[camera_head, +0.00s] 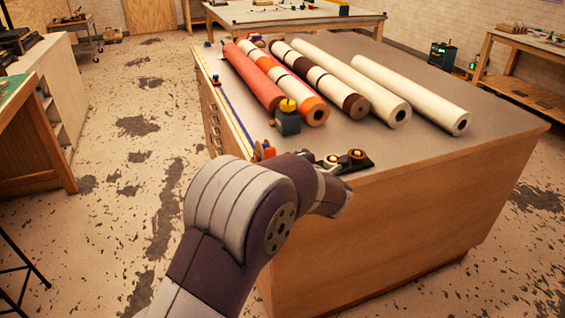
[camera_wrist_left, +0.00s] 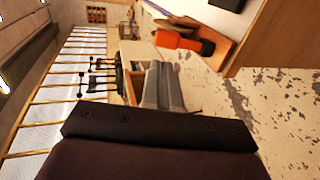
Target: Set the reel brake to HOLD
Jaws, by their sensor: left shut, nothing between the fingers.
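A dark box with a yellow knob on top (camera_head: 288,117) stands on the table near the end of the orange-red roll (camera_head: 253,77). It looks like the reel brake, but no HOLD marking or knob setting can be read. My left arm reaches in from the bottom, with its wrist by the table's near edge. In the head view I cannot make out the left fingers. In the left wrist view my left gripper (camera_wrist_left: 163,86) shows grey fingers, shut and empty, apart from anything. My right gripper is in neither view.
Several white, banded and orange rolls (camera_head: 378,87) lie side by side on the table (camera_head: 460,145). A dark item with brown knobs (camera_head: 346,160) sits at the near edge beside my wrist. An orange object (camera_wrist_left: 182,42) shows in the left wrist view. Patchy floor is open at left.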

